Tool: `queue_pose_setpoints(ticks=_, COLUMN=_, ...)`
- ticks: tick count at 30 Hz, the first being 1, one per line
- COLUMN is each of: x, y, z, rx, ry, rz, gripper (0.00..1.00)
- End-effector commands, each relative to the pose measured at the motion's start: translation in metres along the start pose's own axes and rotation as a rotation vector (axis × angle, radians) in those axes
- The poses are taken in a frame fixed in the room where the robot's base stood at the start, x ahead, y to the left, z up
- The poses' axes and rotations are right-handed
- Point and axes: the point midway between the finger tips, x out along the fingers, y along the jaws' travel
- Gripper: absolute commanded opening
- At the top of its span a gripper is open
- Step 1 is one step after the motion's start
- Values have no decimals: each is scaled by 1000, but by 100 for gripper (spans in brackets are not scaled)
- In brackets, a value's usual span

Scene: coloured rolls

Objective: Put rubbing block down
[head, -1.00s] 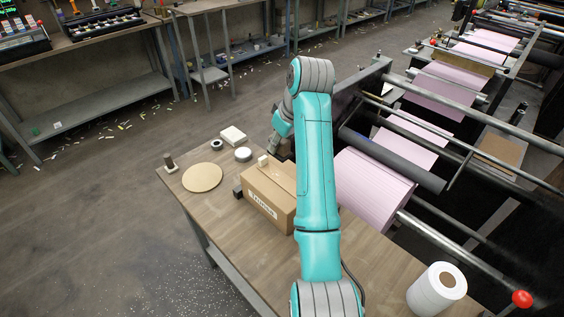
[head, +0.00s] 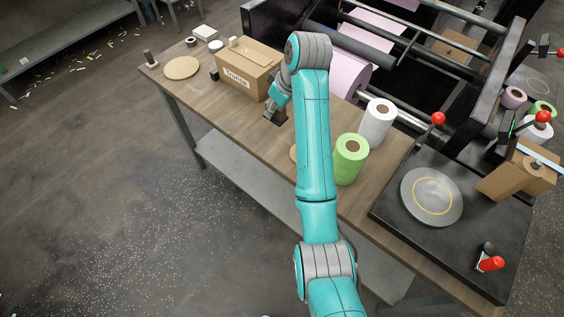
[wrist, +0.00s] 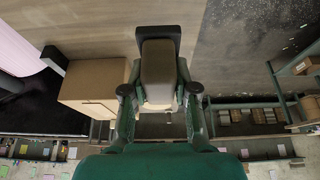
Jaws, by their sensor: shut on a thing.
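The rubbing block (wrist: 158,72), a tan-grey piece with a black end, sits between the fingers of my gripper (wrist: 159,92) in the wrist view. The gripper is shut on it, with one finger on each side. In the head view, my gripper (head: 275,110) is low over the workbench (head: 239,118), just right of the cardboard box. The arm partly hides it there, and I cannot tell whether the block touches the bench.
The cardboard box (head: 248,68) stands close to the left of my gripper. A green roll (head: 350,160) and a white roll (head: 376,123) stand to the right. A tan disc (head: 182,67) lies at the far left end. The bench's front edge is near.

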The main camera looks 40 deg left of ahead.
Motion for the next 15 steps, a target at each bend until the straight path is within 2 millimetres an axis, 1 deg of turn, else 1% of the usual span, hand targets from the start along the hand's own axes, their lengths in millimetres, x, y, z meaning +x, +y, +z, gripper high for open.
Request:
queue_pose_setpoints(ticks=5, x=8, y=-1, z=7, rx=0, ry=-1, rz=-1, gripper=0)
queue_pose_setpoints(ticks=8, x=20, y=-1, z=12, rx=1, ry=-1, rz=-1, gripper=0)
queue_pose_setpoints(ticks=12, x=40, y=-1, z=21, rx=2, ry=-2, rz=-2, gripper=0)
queue_pose_setpoints(ticks=15, x=49, y=-1, z=24, rx=0, ry=-1, rz=0, gripper=0)
